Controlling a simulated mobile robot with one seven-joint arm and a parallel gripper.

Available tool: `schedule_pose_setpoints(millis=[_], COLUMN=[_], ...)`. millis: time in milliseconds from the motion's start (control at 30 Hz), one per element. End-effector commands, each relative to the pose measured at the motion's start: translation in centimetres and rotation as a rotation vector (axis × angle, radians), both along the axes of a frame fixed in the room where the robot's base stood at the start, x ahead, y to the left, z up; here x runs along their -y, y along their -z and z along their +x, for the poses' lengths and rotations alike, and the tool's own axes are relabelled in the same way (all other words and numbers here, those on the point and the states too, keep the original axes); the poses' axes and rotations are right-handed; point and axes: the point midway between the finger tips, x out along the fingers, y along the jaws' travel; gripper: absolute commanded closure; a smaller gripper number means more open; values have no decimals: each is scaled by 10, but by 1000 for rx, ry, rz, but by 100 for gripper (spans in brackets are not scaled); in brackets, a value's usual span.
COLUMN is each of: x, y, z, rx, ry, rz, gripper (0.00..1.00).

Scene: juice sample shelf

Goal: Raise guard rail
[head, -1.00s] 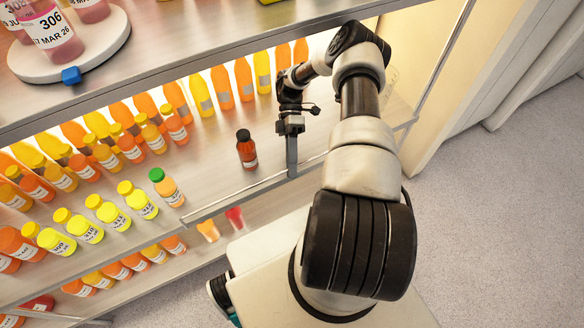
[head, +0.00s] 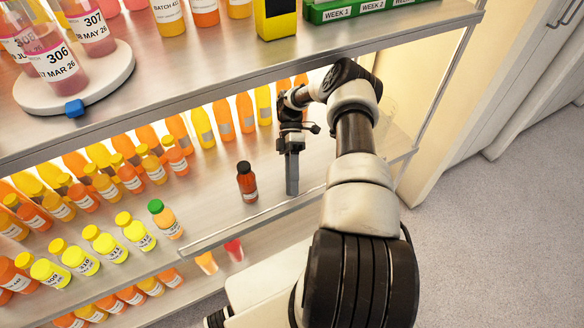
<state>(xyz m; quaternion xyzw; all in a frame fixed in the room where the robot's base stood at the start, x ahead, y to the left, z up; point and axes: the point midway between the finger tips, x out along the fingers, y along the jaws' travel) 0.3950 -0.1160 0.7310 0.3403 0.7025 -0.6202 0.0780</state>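The guard rail (head: 232,225) is a thin metal bar along the front edge of the middle shelf. It lies low, near the shelf surface, and my arm hides its right part. My gripper (head: 292,180) points down over the shelf, its grey fingers just behind the rail in the picture. I cannot tell whether the fingertips touch the rail or the shelf. The fingers show as one narrow grey piece, so their opening is unclear. Nothing is seen held between them.
A dark red bottle with a black cap (head: 247,182) stands just left of my gripper. A green-capped bottle (head: 165,219) and several yellow and orange bottles fill the shelf's left side. The upper shelf (head: 215,88) overhangs, carrying a round white stand (head: 30,98) and a green rack (head: 330,14).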

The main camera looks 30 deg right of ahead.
Motion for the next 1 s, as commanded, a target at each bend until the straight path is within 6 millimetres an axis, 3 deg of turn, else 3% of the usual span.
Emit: schedule_pose_setpoints(millis=[200,367,1000], x=[18,25,29], y=[-22,-32,-40], z=[37,51,57], rx=[3,2,0], ry=[1,0,1], rz=[-2,-2,-1], gripper=[74,74,74])
